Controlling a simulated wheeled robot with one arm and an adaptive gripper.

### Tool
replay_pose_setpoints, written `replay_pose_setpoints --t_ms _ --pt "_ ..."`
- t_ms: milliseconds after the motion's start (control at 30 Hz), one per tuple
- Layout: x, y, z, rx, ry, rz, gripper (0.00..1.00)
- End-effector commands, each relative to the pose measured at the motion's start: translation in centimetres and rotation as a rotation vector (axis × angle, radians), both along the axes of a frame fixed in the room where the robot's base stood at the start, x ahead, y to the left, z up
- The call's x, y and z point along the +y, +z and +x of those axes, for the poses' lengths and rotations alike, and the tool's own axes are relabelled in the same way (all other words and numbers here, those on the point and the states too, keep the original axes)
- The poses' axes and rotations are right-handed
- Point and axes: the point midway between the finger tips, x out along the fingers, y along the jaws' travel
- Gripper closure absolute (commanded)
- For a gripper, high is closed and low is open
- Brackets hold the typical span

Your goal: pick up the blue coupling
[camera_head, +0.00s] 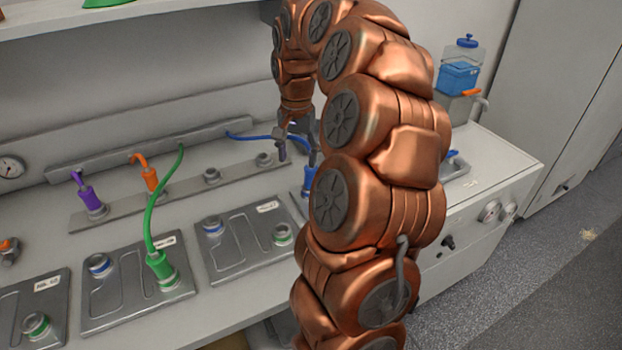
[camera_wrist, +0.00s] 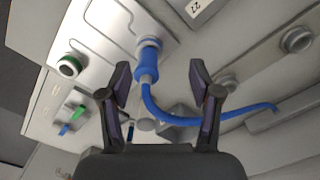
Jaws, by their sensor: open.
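The blue coupling (camera_wrist: 146,66) is a blue cylinder on a blue hose (camera_wrist: 190,120). In the wrist view it sits on a port of a grey plate, beyond and between my open fingertips, not touching them. In the head view a part of the blue coupling (camera_head: 308,178) shows beside my copper arm, which hides the rest. My gripper (camera_head: 298,150) points down above the bench there, open and empty. Its two dark fingers also show in the wrist view (camera_wrist: 158,78).
A green coupling (camera_head: 160,266) with an upright green hose stands on a plate left of my arm. Purple (camera_head: 92,200) and orange (camera_head: 149,180) couplings stand on the rear rail. A shelf (camera_head: 150,12) overhangs the back. A blue-filled bottle (camera_head: 459,75) stands behind my arm.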

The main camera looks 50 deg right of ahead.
Motion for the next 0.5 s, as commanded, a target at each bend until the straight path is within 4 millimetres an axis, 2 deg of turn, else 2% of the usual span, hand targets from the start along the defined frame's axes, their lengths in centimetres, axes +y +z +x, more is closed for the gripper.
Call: replay_pose_setpoints --t_ms 33,100,200,500 --pt "-1.5 -0.7 0.0 0.004 -0.046 -0.002 0.37" --pt "-3.0 -0.9 -0.1 0.003 -0.093 -0.005 0.37" --pt "-4.2 -1.1 -0.3 0.003 -0.134 -0.01 0.37" --pt "-4.5 -3.3 -0.4 0.01 -0.146 -0.007 0.37"
